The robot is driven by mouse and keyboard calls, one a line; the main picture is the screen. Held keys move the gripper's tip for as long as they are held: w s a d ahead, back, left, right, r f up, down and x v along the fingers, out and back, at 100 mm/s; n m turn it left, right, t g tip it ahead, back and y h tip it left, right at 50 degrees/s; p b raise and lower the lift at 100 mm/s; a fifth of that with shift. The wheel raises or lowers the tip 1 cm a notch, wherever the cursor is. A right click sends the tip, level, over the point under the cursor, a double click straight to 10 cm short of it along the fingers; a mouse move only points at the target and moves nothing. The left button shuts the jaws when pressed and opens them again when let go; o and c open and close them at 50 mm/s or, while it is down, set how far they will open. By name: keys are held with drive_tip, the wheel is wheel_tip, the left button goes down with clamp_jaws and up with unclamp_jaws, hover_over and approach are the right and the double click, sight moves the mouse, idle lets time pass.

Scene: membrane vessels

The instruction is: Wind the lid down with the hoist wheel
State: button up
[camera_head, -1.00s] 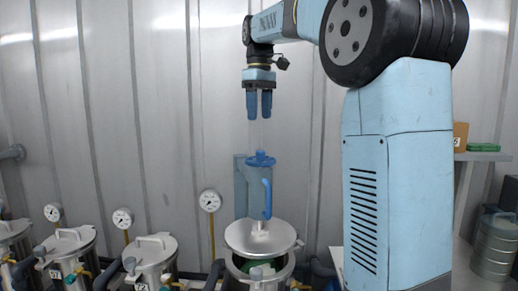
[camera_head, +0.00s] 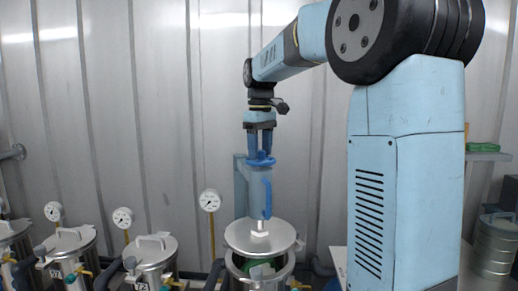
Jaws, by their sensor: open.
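The blue hoist wheel (camera_head: 261,161) sits on top of the blue hoist column (camera_head: 259,192). A round metal lid (camera_head: 261,236) hangs level under the column, above an open metal vessel (camera_head: 243,268) with something green inside. A gap shows between lid and vessel rim. My gripper (camera_head: 260,152) points straight down with its fingers at the wheel's hub. The fingers are open, and their tips come down to the wheel's top. I cannot tell whether they touch it.
Closed metal vessels (camera_head: 151,263) with lids stand in a row to the left. Pressure gauges (camera_head: 210,201) on stems stand behind them. My arm's column fills the right side. A shelf with a green item (camera_head: 482,147) and a metal canister (camera_head: 496,243) are at far right.

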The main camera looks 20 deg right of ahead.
clamp_jaws()
idle(0.4)
